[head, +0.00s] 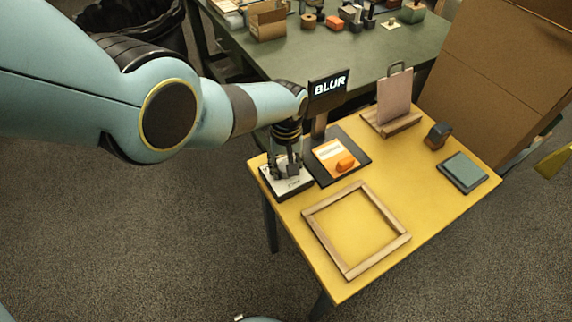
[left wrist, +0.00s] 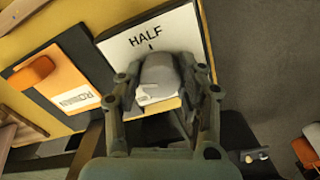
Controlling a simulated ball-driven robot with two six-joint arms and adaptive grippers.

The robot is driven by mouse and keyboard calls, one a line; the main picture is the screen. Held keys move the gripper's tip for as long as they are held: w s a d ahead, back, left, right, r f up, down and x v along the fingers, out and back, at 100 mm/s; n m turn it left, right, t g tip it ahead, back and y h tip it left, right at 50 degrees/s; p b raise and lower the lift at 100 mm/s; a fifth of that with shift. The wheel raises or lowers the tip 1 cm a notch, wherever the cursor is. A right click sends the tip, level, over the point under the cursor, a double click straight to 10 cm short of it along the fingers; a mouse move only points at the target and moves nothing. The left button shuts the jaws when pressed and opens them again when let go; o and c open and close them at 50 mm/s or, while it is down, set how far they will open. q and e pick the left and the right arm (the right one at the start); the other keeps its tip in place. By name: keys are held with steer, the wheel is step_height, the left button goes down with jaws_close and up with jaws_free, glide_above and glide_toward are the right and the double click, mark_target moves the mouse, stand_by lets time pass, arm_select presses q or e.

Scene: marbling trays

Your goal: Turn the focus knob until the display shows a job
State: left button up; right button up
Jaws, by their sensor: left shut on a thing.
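The dark display (head: 329,86) stands on a post at the back left of the yellow table and reads "BLUR". The white knob panel (head: 296,186) lies at the table's left edge, below my left gripper (head: 285,172). In the left wrist view the panel (left wrist: 190,30) bears the word "HALF" and a short black tick. The grey focus knob (left wrist: 160,72) sits just below that tick, between the fingers of my left gripper (left wrist: 162,85), which is shut on it. My fingers hide part of the knob in the head view. My right gripper is not in view.
An orange-and-white card (head: 330,150) with an orange block lies on a dark board beside the panel. A wooden frame (head: 312,227) lies in front. A clipboard stand (head: 394,100), a dark block (head: 438,135) and a grey-green pad (head: 462,171) stand to the right.

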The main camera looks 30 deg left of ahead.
arm_select(q)
steer(key=n, duration=0.4)
steer(key=shift+n, duration=0.3)
steer(key=n, duration=0.4)
steer(key=shift+n, duration=0.3)
steer(key=o, duration=1.2)
steer(key=shift+c, duration=0.2)
step_height(320, 180, up, 12)
